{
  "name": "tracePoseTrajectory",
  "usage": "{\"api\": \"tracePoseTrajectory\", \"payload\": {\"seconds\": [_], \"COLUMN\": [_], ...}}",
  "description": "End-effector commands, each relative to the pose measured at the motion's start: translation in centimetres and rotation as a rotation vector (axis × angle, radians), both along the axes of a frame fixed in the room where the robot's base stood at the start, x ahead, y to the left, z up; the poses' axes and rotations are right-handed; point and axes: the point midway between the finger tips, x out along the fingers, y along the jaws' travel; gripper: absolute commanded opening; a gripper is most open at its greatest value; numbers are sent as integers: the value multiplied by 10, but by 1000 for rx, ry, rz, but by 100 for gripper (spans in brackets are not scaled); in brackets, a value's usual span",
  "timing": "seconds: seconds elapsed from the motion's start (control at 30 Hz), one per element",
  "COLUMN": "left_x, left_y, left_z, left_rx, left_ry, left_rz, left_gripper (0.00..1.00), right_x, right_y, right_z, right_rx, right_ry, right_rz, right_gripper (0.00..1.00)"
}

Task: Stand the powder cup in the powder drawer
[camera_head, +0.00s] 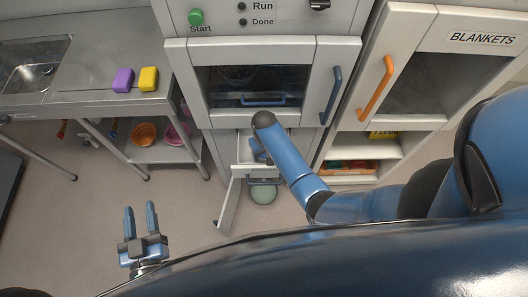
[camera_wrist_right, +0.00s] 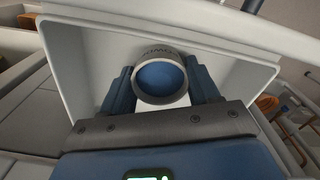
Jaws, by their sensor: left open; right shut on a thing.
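The powder cup (camera_wrist_right: 161,77) shows in the right wrist view as a round cup with a pale lettered rim and a blue inside. My right gripper (camera_wrist_right: 160,90) is shut on it, one finger on each side. Around and behind it are the white walls of the powder drawer (camera_wrist_right: 70,55); I cannot tell whether the cup touches its floor. In the head view the pulled-out drawer (camera_head: 238,171) is below the machine's window, and my right arm covers much of it and hides the cup. My left gripper (camera_head: 141,218) is open and empty over the floor at the lower left.
A small door (camera_head: 229,205) hangs open beside the drawer. A steel counter (camera_head: 80,85) with purple (camera_head: 123,80) and yellow (camera_head: 148,79) blocks stands left; the blankets cabinet (camera_head: 440,75) is right. Floor is free at left.

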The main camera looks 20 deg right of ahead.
Motion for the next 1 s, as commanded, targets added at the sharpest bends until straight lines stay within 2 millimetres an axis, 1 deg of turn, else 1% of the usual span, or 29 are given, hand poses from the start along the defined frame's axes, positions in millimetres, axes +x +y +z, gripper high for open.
{"api": "tracePoseTrajectory", "payload": {"seconds": [0.17, 0.33, 0.37, 0.5, 0.8, 0.93, 1.0], "left_x": [0, 0, 0, 0, 0, 0, 0], "left_y": [0, 0, 0, 0, 0, 0, 0], "left_z": [0, -3, -2, -1, -1, 1, 2], "left_rx": [0, 0, 0, 0, 0, 0, 0], "left_ry": [0, 0, 0, 0, 0, 0, 0], "left_rz": [0, 0, 0, 0, 0, 0, 0], "left_gripper": [43, 43, 43, 43, 43, 43, 43], "right_x": [0, 0, 0, 0, 0, 0, 1], "right_y": [0, 0, 0, 0, 0, 0, 0], "right_z": [1, -4, -2, -2, -1, 5, 13], "right_rx": [0, 0, 0, 0, 0, 0, 0], "right_ry": [0, 0, 0, 0, 0, -1, -2], "right_rz": [0, 0, 0, 0, 0, 0, 0], "right_gripper": [31, 31, 65, 86, 86, 86, 86]}}
